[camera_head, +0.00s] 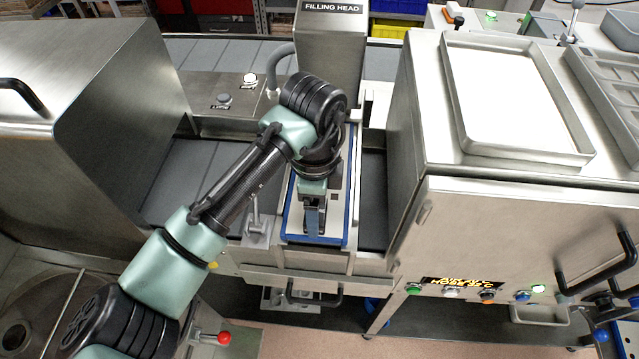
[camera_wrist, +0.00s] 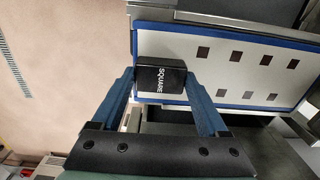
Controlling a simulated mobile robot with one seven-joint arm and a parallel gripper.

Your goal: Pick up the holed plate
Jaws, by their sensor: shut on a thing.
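The holed plate (camera_wrist: 228,62) is a long white plate with a blue rim and two rows of square holes. A black block (camera_wrist: 158,84) marked "SQUARE" sits at its near end. My gripper (camera_wrist: 162,78) has its two blue fingers on either side of this block and is shut on it. In the head view the plate (camera_head: 335,228) lies lengthwise below the filling head, and my gripper (camera_head: 313,228) reaches down onto its near end. My arm hides much of the plate's middle there. I cannot tell whether the plate is lifted off its support.
The filling head (camera_head: 330,35) stands over the plate's far end. A steel cabinet (camera_head: 500,215) with a tray (camera_head: 585,155) on top is at the right. A steel hood (camera_head: 90,110) is at the left. A red-knobbed lever (camera_head: 224,338) stands near the front.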

